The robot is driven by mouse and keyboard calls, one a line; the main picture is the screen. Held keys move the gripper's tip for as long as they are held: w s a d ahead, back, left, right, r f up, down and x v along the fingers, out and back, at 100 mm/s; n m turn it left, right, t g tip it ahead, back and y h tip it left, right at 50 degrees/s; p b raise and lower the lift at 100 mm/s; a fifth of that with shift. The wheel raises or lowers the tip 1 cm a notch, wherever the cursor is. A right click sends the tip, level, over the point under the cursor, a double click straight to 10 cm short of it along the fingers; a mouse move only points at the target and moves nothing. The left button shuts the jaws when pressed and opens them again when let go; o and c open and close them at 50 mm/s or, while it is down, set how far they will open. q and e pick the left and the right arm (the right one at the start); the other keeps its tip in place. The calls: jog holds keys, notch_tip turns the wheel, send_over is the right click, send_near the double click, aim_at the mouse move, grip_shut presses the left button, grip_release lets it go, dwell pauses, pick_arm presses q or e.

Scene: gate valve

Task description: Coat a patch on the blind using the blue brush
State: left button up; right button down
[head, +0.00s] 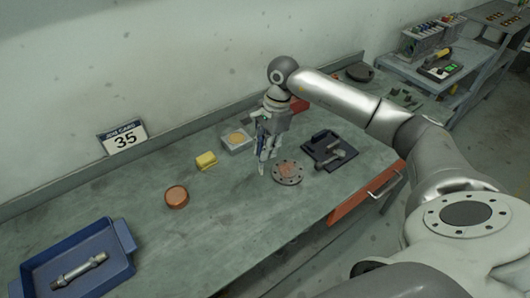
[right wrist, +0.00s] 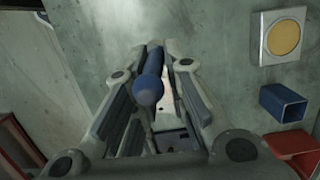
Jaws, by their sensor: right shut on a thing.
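The blind (head: 287,173) is a round grey disc with holes around its rim, lying flat on the bench. An orange-red patch shows on its top. My right gripper (head: 266,158) points down just left of and behind the blind in the head view. It is shut on the blue brush (right wrist: 152,85), whose rounded handle end shows between the fingers in the right wrist view. The brush's tip is hidden, and I cannot tell whether it touches anything. A square tin (head: 237,139) with yellowish contents sits left of the gripper. My left gripper is not in view.
A dark tray (head: 318,139) with metal parts lies right of the blind. A yellow block (head: 206,161), a copper-coloured round piece (head: 177,197) and a blue tray (head: 124,237) stand to the left. A blue square tube (right wrist: 283,103) shows in the right wrist view. The front-middle bench is clear.

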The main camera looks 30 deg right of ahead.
jog(key=shift+a+p+v, duration=0.15)
jog(key=shift+p+v, duration=0.15)
jog(key=shift+v, duration=0.45)
jog(key=shift+a+p+v, duration=0.15)
jog(key=shift+p+v, duration=0.1)
jog(key=shift+v, duration=0.5)
